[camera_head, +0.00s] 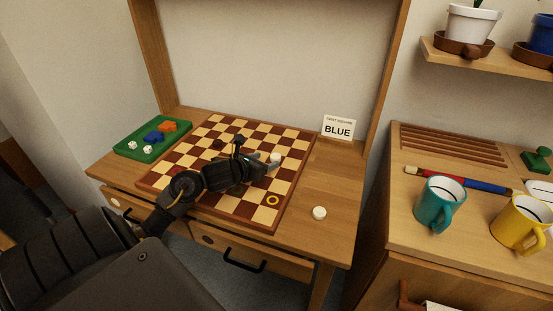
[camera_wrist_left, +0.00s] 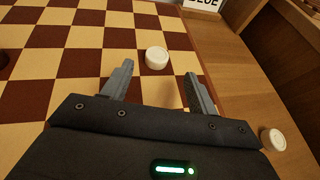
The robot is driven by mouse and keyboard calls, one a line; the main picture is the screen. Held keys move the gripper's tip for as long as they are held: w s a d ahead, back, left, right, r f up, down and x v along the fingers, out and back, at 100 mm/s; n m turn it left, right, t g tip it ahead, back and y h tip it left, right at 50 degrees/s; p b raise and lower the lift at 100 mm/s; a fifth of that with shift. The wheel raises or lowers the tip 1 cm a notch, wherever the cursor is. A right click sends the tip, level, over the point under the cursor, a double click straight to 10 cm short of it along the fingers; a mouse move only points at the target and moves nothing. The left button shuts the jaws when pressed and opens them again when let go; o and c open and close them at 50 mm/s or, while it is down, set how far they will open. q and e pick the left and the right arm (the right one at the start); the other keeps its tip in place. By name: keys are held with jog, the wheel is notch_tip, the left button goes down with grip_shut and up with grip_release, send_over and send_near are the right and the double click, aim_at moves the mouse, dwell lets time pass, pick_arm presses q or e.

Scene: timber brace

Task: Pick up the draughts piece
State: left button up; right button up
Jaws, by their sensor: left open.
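A white draughts piece (camera_head: 275,157) lies on the checkered board (camera_head: 239,206), towards its right side. In the left wrist view the same piece (camera_wrist_left: 157,57) sits just beyond the open fingertips, roughly between their lines. My left gripper (camera_wrist_left: 160,76) is open and empty, low over the board. In the head view my left gripper (camera_head: 270,166) is close to the piece, partly hiding the board. A second white piece (camera_head: 319,213) lies on the bare desk right of the board, also in the left wrist view (camera_wrist_left: 273,140). My right gripper is out of view.
A green tray (camera_head: 123,152) with dice and coloured blocks stands left of the board. A sign reading BLUE (camera_head: 338,127) stands behind it. A yellow ring (camera_head: 272,200) marks a near-right square. Teal (camera_head: 437,205) and yellow mugs (camera_head: 520,224) stand on the right-hand counter.

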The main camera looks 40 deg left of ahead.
aim_at(276, 155)
pick_arm(q)
jog(key=shift+x, duration=3.1)
jog(key=shift+a+r, duration=0.2)
jog(key=shift+a, duration=0.05)
jog(key=c, duration=1.1)
jog(key=shift+o, duration=0.2)
